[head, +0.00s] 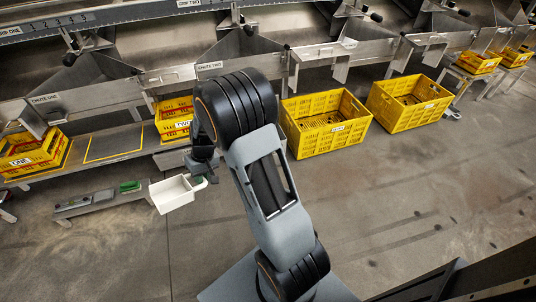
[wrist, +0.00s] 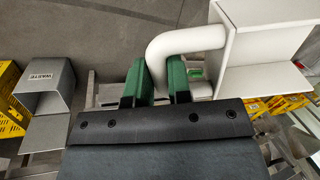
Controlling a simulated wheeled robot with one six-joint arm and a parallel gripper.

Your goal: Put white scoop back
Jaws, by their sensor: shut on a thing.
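The white scoop (head: 172,194) is in the air beside my gripper (head: 202,180) in the head view, left of my arm. In the wrist view, my gripper's green fingers (wrist: 158,85) are shut on the scoop's curved white handle (wrist: 188,38). The scoop's box-like body (wrist: 262,55) extends to the right of the fingers. In the head view a low grey bench (head: 78,209) lies left of the scoop, with a green item (head: 130,186) on top. Whether the scoop touches the bench's right end cannot be told.
Yellow crates (head: 325,123) stand under the sizer chutes, with another crate marked ONE (head: 30,153) at far left. A grey chute marked WASTE (wrist: 48,88) shows in the wrist view. The floor at lower left is clear.

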